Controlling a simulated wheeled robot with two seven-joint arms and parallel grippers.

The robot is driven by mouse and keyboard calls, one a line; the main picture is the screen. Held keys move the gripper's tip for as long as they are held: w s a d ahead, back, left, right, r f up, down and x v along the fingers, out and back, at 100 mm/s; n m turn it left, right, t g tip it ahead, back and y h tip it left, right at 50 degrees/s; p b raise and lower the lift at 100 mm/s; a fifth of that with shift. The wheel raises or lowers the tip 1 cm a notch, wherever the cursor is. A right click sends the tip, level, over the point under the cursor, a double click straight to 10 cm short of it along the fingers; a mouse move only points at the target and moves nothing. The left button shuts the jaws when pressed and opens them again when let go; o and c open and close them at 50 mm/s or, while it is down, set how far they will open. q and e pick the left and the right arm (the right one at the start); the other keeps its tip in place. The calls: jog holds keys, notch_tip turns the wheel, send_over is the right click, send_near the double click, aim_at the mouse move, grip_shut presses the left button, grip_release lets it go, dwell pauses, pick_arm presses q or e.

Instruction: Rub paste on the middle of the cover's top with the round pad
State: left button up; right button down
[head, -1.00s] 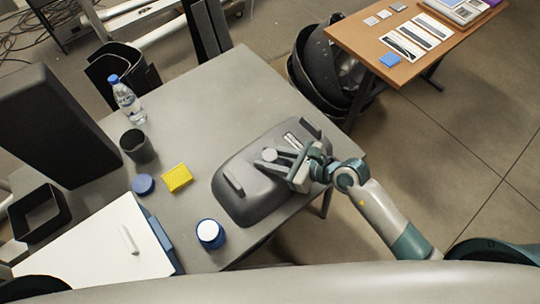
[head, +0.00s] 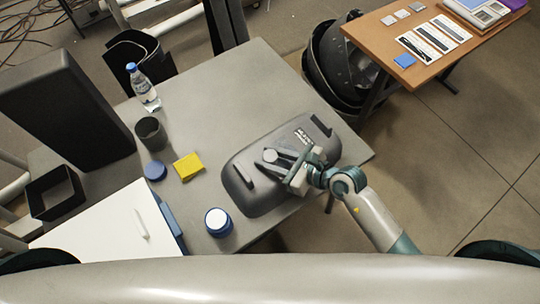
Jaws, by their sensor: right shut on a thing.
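The cover (head: 257,205) is a dark grey rounded shell with a raised handle at each end and a pale label near its far right end. It lies on the grey table. My right gripper (head: 272,160) reaches in from the right over the middle of the cover's top. It is shut on the round pad (head: 269,155), a small pale grey disc. I cannot tell whether the pad touches the cover, and no paste is clearly visible under it. A white-topped jar with a blue rim (head: 218,222) stands at the table's near edge. My left gripper is out of view.
A blue round lid (head: 155,170), yellow sponge (head: 188,167), dark cup (head: 150,133) and water bottle (head: 143,88) stand left of the cover. A white board (head: 105,230) and black box (head: 57,193) are further left. The table's back (head: 245,85) is clear.

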aim_at(299, 144)
jog(key=shift+w+d, duration=0.1)
jog(key=shift+w+d+f+b, duration=0.1)
jog(key=shift+w+d+b, duration=0.25)
jog(key=shift+d, duration=0.35)
jog(key=shift+w+d+f+b, duration=0.1)
jog(key=shift+w+d, duration=0.35)
jog(key=shift+d, duration=0.2)
jog(key=shift+w+d, duration=0.1)
jog(key=shift+d, duration=0.05)
jog(key=shift+w+d+b, duration=0.3)
jog(key=shift+w+d, duration=0.3)
jog(key=shift+d, duration=0.35)
jog(key=shift+w+d+r, duration=0.1)
jog(key=shift+w+d, duration=0.2)
jog(key=shift+d, duration=0.05)
jog(key=shift+w+d+r+b, duration=0.1)
jog(key=shift+w+d+b, duration=0.25)
jog(key=shift+w+d, duration=0.25)
jog(key=shift+w+d+r+b, duration=0.1)
jog(key=shift+w+d+b, duration=0.25)
jog(key=shift+d, duration=0.45)
